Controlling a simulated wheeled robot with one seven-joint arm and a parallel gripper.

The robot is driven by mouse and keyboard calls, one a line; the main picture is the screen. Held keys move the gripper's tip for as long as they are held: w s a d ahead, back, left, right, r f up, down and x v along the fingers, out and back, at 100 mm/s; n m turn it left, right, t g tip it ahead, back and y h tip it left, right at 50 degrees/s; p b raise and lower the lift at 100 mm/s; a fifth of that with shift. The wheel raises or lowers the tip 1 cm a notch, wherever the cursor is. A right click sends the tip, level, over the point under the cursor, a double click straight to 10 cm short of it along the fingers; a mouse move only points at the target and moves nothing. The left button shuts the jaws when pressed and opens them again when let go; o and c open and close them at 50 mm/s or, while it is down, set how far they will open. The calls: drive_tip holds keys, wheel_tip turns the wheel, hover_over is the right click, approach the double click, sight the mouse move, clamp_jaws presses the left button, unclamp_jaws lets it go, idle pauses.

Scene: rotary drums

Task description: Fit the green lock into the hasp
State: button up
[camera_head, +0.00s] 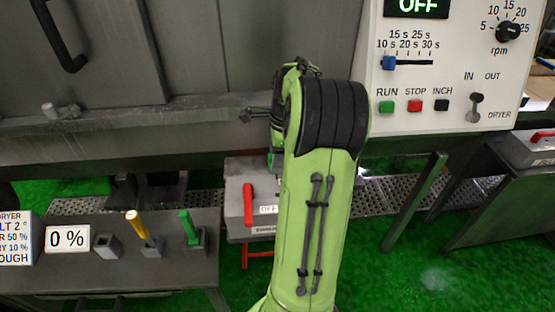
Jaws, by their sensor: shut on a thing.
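A grey isolator box (236,190) stands below the drum, with a red handle (248,205) and an OFF label on its front. Red parts (258,255) show under the box, and I cannot tell whether they are the hasp. My gripper (275,150) is at the box's upper right edge, mostly hidden behind my light green arm. It is shut on a small green thing (271,160), seemingly the green lock, of which only a sliver shows. I cannot tell whether the lock touches the hasp.
The control panel (450,75) is at upper right. Table legs and a metal grating lie below the drum.

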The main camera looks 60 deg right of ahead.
sight(277, 179)
drive_tip(key=shift+d+f, duration=0.15)
drive_tip(key=shift+d, duration=0.15)
drive_tip(key=shift+a+p, duration=0.15)
drive_tip(key=shift+p, duration=0.2)
wheel_tip(277, 179, down, 6)
drive_tip(key=b, duration=0.4)
drive_tip(key=shift+p, duration=0.65)
idle(1.0)
idle(0.4)
drive_tip(key=shift+f+b, duration=0.35)
drive_tip(key=shift+f, duration=0.05)
drive_tip(key=shift+f+b, duration=1.45)
drive_tip(key=shift+f, duration=0.7)
